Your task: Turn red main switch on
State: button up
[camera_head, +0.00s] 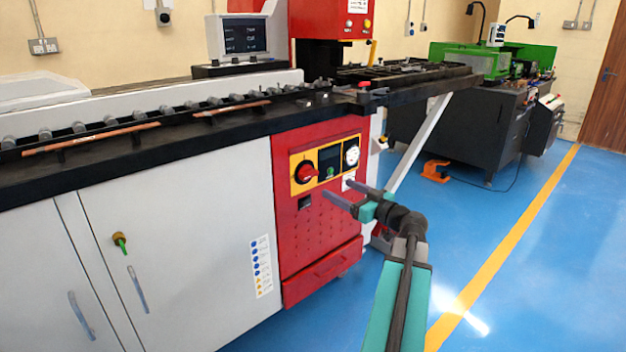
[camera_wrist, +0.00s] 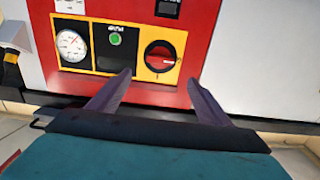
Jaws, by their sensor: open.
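The red main switch (camera_head: 306,173) is a round red rotary knob on a yellow plate, at the left of the control panel on the red cabinet front. My gripper (camera_head: 338,188) is open and empty, in front of the panel and right of the switch. In the wrist view the fingers of my gripper (camera_wrist: 160,75) stand apart on either side of the switch, not visibly touching it.
A green button (camera_head: 330,171) and a round white gauge (camera_head: 352,154) sit right of the switch. The black worktop (camera_head: 200,126) overhangs the panel. A red drawer (camera_head: 322,272) is below. The blue floor (camera_head: 500,270) to the right is mostly clear.

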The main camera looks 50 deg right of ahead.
aim_at(312, 175)
jog(key=w, duration=0.4)
jog(key=w+b, duration=0.1)
jog(key=w, duration=0.7)
jog(key=shift+w+d+b, duration=0.3)
jog(key=shift+d+b, duration=0.1)
